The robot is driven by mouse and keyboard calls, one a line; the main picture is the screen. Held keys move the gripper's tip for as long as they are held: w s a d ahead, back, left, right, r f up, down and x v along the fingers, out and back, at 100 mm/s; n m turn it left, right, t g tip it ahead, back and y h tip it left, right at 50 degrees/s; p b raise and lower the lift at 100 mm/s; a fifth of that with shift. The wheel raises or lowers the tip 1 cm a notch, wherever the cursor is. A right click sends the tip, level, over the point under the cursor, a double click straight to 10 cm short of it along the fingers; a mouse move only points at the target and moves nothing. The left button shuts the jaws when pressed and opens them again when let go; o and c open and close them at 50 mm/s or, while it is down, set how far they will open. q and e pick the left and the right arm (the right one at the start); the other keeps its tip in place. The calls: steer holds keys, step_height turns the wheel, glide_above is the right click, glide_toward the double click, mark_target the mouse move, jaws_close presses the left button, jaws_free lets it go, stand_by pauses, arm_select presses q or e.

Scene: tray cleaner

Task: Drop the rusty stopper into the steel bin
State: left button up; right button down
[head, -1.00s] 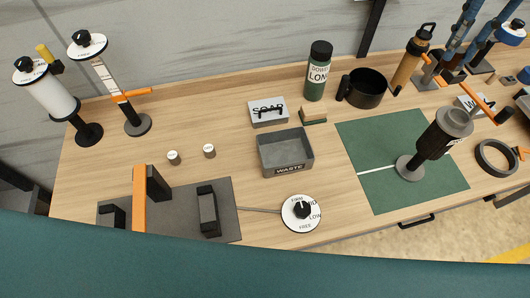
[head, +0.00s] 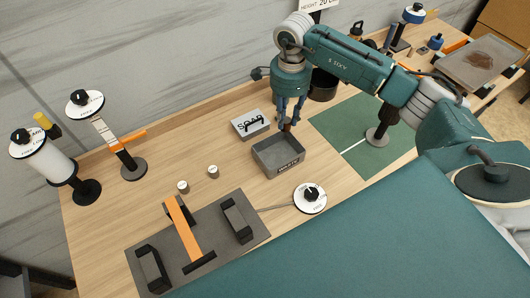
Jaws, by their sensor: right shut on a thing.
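The steel bin (head: 292,166) is a grey open box with a label on its front, on the wooden bench in the middle of the head view. My right gripper (head: 288,122) points down at the bin's back edge, its blue fingers close together. It is shut on a small brown thing, which I take to be the rusty stopper (head: 288,127); it is mostly hidden by the fingers and too small to show its shape. I cannot tell whether it is above the bin's opening or just behind the rim. My left gripper is not in view.
The soap box (head: 250,124) stands just left of the bin. A green mat (head: 340,127) lies to the right, under my right arm. Two small white-topped knobs (head: 213,172) and a dial (head: 310,197) are nearer. A stained tray (head: 482,64) lies far right.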

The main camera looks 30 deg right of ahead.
mark_target(286, 130)
steer(key=shift+d+f+b, duration=0.25)
steer(key=shift+f+b, duration=0.05)
steer(key=shift+f, duration=0.45)
step_height(286, 130, down, 4)
steer(key=shift+a+r+b, duration=0.1)
steer(key=shift+a+b, duration=0.05)
steer(key=shift+b, duration=0.8)
steer(key=shift+f, duration=0.4)
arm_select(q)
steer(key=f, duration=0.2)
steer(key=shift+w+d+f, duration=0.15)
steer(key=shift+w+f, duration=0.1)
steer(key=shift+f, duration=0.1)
arm_select(e)
steer(key=c, duration=1.4)
jaws_free()
steer(key=shift+o, duration=0.2)
step_height(286, 130, up, 12)
